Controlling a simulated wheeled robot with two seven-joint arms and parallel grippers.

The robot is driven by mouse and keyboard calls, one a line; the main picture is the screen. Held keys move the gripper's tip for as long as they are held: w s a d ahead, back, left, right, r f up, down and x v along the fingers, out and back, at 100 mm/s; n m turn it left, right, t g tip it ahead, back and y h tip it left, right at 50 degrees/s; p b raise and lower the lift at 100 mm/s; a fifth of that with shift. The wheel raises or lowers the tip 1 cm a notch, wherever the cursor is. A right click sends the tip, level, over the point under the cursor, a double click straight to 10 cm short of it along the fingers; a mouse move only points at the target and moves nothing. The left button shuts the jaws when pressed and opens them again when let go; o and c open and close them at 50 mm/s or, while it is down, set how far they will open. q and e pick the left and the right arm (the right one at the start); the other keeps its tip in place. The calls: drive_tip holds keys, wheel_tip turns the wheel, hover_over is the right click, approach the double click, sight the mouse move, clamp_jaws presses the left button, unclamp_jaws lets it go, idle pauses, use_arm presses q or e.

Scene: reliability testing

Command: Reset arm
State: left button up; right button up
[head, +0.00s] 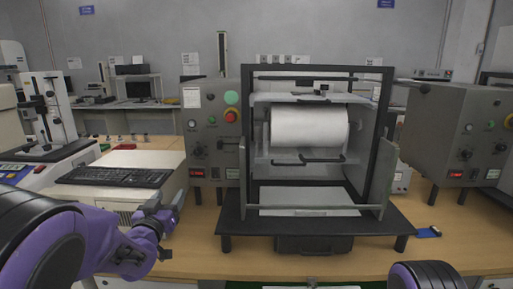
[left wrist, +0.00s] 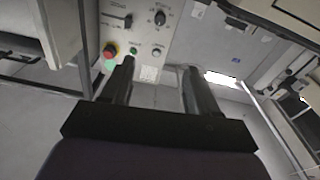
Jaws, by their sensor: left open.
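My left gripper (head: 172,206) is at the left of the head view, on the purple arm, in front of the keyboard and left of the test machine. In the left wrist view its two dark fingers (left wrist: 158,88) stand apart with nothing between them. The grey control panel (head: 212,132) with a red button and a green button is beyond it. The same panel (left wrist: 140,38) shows past the fingertips in the left wrist view. My right gripper is not in view; only a dark and purple part of my right arm shows at the bottom right.
The test machine (head: 317,75) has a dark frame, a white roller (head: 309,126) and a black base (head: 310,225) on the wooden table (head: 260,258). A black keyboard (head: 115,177) lies on a light box at left. A second control box (head: 455,135) stands at right. A small blue object (head: 428,232) lies on the table.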

use_arm(q)
drive_tip(key=s+a+f+n+g+y, duration=0.1)
drive_tip(key=s+a+f+n+g, duration=0.15)
drive_tip(key=s+f, duration=0.45)
drive_tip(key=s+a+f+n+g+y, duration=0.1)
drive_tip(key=s+a+f+g, duration=0.2)
drive_tip(key=f, duration=0.9)
drive_tip(key=s+a+f+n+g+y, duration=0.1)
drive_tip(key=s+f+g+y, duration=0.1)
drive_tip(key=s+f, duration=0.55)
drive_tip(key=s+f+g, duration=0.2)
drive_tip(key=s+f, duration=0.3)
drive_tip(key=s, duration=0.3)
drive_tip(key=s+f+n+g, duration=0.1)
drive_tip(key=s+f+g, duration=0.2)
drive_tip(key=s+f, duration=0.3)
drive_tip(key=s+f+n+g, duration=0.1)
drive_tip(key=s+f+g, duration=0.2)
drive_tip(key=s, duration=0.9)
wheel_tip(320, 180, down, 3)
drive_tip(key=shift+d+r, duration=0.15)
drive_tip(key=shift+r, duration=0.05)
